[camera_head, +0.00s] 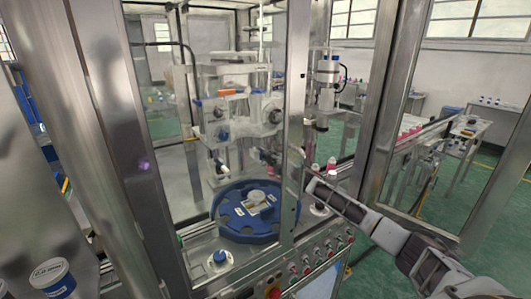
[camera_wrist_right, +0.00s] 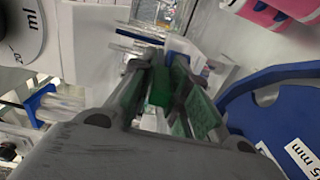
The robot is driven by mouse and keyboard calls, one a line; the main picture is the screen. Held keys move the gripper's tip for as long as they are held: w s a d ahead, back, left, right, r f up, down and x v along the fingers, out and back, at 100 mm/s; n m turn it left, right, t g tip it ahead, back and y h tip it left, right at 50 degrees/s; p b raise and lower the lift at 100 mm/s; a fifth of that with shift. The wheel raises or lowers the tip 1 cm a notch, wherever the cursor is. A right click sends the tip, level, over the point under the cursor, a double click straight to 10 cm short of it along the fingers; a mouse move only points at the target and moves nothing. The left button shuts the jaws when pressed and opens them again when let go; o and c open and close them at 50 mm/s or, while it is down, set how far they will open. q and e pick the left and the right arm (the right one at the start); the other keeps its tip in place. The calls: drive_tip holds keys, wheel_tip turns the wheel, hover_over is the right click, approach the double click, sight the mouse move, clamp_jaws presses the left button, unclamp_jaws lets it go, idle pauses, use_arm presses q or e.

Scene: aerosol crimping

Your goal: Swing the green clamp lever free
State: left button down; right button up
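In the right wrist view, the two dark fingers of my right gripper (camera_wrist_right: 168,82) reach forward with a narrow gap between them. A darker, ribbed green patch (camera_wrist_right: 204,115) lies along the right-hand finger. In the head view my right arm comes in from the right and reaches into the glazed machine; its fingertips are hidden or too small behind the door post. The clamp lever cannot be made out there. My left gripper is out of view.
The blue star wheel (camera_head: 226,212) sits low in the machine, close to the right of my fingers in the wrist view. Metal posts (camera_head: 297,120) and glass panels surround the opening. A button panel (camera_head: 300,269) runs along the front.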

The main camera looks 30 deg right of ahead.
drive_tip(key=shift+c, duration=0.9)
drive_tip(key=shift+d, duration=0.1)
